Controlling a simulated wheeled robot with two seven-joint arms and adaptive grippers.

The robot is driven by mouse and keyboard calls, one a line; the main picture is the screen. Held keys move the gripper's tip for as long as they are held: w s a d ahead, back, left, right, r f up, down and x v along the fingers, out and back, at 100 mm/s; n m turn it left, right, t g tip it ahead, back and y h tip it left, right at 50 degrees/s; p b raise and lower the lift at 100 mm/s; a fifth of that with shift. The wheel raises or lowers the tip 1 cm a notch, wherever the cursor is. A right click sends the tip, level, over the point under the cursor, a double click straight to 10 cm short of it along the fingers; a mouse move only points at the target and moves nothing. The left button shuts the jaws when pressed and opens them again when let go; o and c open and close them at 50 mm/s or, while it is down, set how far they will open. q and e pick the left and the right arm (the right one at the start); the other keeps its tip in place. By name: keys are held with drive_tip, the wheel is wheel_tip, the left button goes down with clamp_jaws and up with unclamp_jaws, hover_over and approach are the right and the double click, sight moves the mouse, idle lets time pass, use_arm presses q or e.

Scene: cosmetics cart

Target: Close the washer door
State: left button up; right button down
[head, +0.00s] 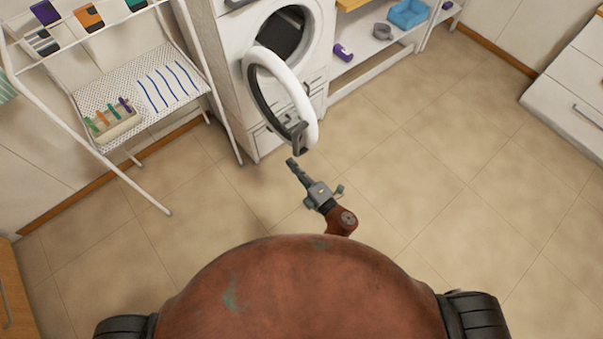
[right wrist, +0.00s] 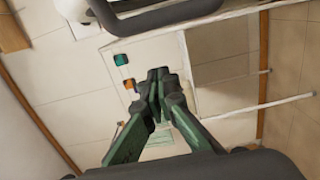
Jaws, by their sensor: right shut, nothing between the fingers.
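The white washer (head: 247,25) stands at the top middle of the head view. Its round door (head: 301,87), a white ring with dark glass, stands open and swings out toward me. A grey handle (head: 299,138) sits on the door's near edge. My right gripper (head: 291,162) is shut and empty, just below the handle in the picture; I cannot tell if it touches the door. In the right wrist view its closed green and black fingers (right wrist: 158,76) show below a dark curved bar, perhaps part of the door. My left gripper is not in view.
A white rack (head: 190,97) with a patterned cloth and small coloured items stands left of the washer. A low white shelf (head: 372,78) with a purple item and a blue bin is on the right. White drawers (head: 570,100) stand far right. The tiled floor (head: 450,170) between is clear.

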sight(296, 152)
drive_tip(key=w, duration=0.2)
drive_tip(key=w+d, duration=0.1)
drive_tip(key=w, duration=0.2)
drive_tip(key=shift+w, duration=0.15)
drive_tip(key=shift+d, duration=0.1)
